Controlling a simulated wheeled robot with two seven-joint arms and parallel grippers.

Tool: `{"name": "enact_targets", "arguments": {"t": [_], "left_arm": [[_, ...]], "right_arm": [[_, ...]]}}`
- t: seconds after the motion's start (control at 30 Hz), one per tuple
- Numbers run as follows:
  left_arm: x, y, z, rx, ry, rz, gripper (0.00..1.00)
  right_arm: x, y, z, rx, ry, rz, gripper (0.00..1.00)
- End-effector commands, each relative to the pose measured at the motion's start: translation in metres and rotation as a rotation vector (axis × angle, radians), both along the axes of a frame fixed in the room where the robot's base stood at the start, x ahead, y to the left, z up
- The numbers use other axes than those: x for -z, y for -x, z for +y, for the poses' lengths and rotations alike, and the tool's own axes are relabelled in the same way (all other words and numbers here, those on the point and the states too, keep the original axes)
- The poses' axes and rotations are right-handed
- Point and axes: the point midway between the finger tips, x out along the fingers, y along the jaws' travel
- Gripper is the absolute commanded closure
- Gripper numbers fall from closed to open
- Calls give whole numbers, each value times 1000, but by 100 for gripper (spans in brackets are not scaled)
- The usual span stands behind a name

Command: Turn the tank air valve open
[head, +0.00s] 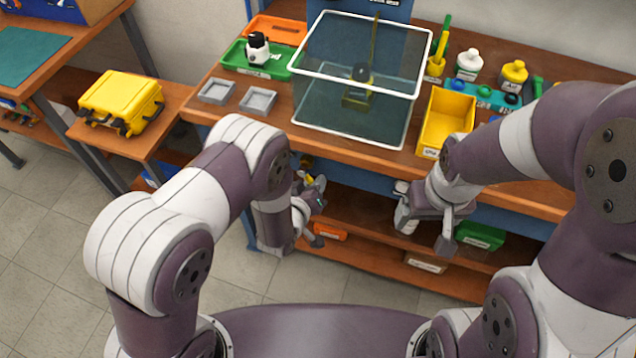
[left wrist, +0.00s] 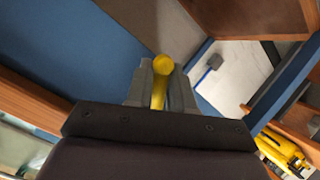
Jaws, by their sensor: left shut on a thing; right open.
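My left gripper (head: 318,194) is at the front of the workbench, below the tabletop edge. It is shut on a yellow handle (left wrist: 163,66), which shows as a rod with a round end between the fingers in the left wrist view. A small yellow part (head: 320,182) shows by the gripper in the head view. My right gripper (head: 427,226) is open and empty, in front of the lower shelf.
A glass tank (head: 335,131) stands on the workbench, with a yellow bin (head: 445,122) and bottles to its right. Green and orange trays lie left of it. A yellow case (head: 122,98) sits on a side table. The left floor is clear.

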Motion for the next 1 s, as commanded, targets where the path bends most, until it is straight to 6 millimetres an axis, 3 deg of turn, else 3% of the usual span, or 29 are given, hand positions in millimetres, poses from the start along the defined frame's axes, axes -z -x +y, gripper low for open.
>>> {"name": "enact_targets", "arguments": {"t": [0.5, 1.0], "left_arm": [[8, -6, 19, 0, -389, -124, 100], [8, -8, 25, 1, -520, -169, 100]], "right_arm": [[8, 0, 0, 0, 0, 0, 15], [10, 0, 0, 0, 0, 0, 15]]}}
